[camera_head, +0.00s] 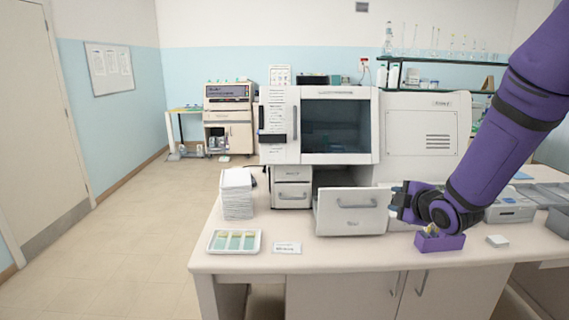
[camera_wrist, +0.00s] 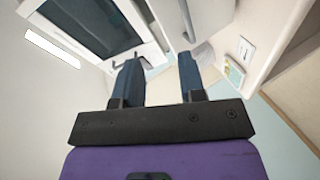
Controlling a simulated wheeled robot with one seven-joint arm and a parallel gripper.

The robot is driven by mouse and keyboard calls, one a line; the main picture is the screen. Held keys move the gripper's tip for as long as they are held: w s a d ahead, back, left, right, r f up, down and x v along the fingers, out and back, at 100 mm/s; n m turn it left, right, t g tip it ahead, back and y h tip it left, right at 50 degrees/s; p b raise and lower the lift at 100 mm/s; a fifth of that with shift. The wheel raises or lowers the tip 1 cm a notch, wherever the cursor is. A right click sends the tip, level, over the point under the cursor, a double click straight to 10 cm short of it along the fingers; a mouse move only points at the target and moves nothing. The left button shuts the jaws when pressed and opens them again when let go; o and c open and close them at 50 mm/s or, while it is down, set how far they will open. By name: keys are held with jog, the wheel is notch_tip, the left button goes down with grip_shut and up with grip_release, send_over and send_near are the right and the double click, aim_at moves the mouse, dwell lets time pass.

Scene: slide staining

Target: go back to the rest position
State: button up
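My gripper (camera_head: 396,202) is at the end of the purple arm, just right of the pulled-out drawer (camera_head: 350,212) of the white staining machine (camera_head: 282,130). In the wrist view my gripper (camera_wrist: 160,75) shows two dark blue fingers set apart, with nothing between them. The gripper is level with the drawer's upper part and above the bench. In the head view I cannot tell whether it touches the drawer. The inside of the drawer is mostly hidden.
A purple box (camera_head: 440,242) with small items stands below my arm. A white tray of slides (camera_head: 235,241), a label card (camera_head: 287,247) and a paper stack (camera_head: 237,194) are on the bench (camera_head: 330,256) to the left. The floor to the left is clear.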

jog(key=s+d+r+m+g+h, duration=0.2)
jog(key=s+r+m+h, duration=0.1)
jog(key=s+r+m, duration=0.35)
jog(key=s+r+m+g, duration=0.2)
jog(key=s+m, duration=0.1)
jog(key=s, duration=0.5)
jog(key=s+a+r+m+g, duration=0.1)
jog(key=s+r+m+g, duration=0.1)
jog(key=s, duration=0.7)
jog(key=s+r+m+g, duration=0.2)
jog(key=s+m, duration=0.3)
jog(key=s, duration=0.4)
jog(key=shift+s+a+r, duration=0.2)
jog(key=shift+s+r, duration=0.05)
jog(key=shift+r, duration=0.6)
